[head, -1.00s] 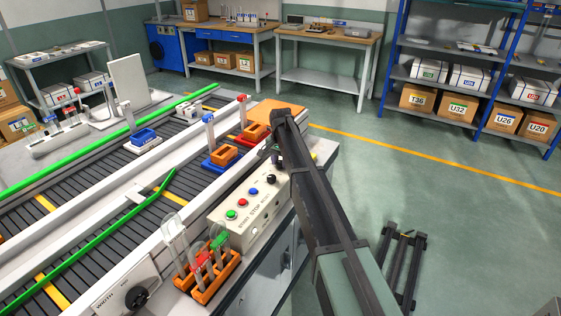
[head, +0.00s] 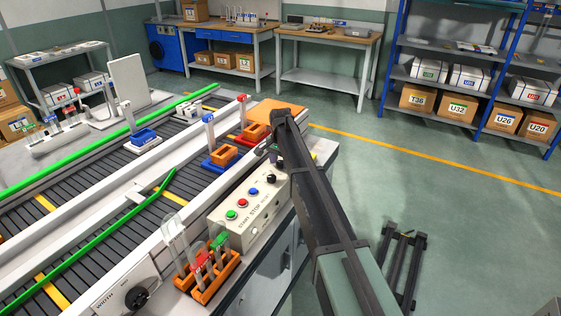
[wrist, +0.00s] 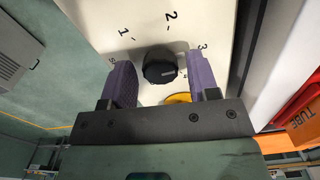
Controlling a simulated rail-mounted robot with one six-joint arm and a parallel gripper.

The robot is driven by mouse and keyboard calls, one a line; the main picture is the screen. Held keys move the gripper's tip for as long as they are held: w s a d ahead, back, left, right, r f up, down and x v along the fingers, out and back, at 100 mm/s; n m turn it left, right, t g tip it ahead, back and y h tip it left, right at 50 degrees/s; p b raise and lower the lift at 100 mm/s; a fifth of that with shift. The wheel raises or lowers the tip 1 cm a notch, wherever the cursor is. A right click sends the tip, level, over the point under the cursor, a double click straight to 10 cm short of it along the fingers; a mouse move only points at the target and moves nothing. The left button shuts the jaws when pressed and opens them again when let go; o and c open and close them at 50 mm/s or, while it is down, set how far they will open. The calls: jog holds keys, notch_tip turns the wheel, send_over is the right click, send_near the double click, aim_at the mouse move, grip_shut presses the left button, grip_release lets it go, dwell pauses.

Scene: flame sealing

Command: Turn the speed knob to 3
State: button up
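The black speed knob (wrist: 160,65) sits on the cream panel of the control box (head: 238,212); in the head view it shows as a small dark knob (head: 271,179). In the wrist view, printed numbers ring it, with 1 and 2 above and 3 at upper right. A small pale mark shows on the knob, but I cannot tell which number it points to. My gripper (wrist: 162,80) is open, its purple fingers on either side of the knob with gaps visible. In the head view my arm largely hides the gripper (head: 270,153).
Red, green and blue buttons (head: 253,192) stand on the same box. An orange rack (head: 214,277) with tubes is in front of it. Conveyors (head: 95,215) run along the left. A yellow disc (wrist: 177,98) lies just below the knob in the wrist view.

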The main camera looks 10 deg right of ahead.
aim_at(281, 163)
jog(key=shift+o, duration=0.2)
notch_tip(281, 163, up, 11)
jog(key=p, duration=1)
jog(key=shift+p, duration=0.4)
jog(key=shift+f, duration=0.1)
jog(key=s+n, duration=0.9)
jog(key=s, duration=3.1)
jog(key=shift+s+n, duration=0.2)
jog(key=shift+n, duration=0.1)
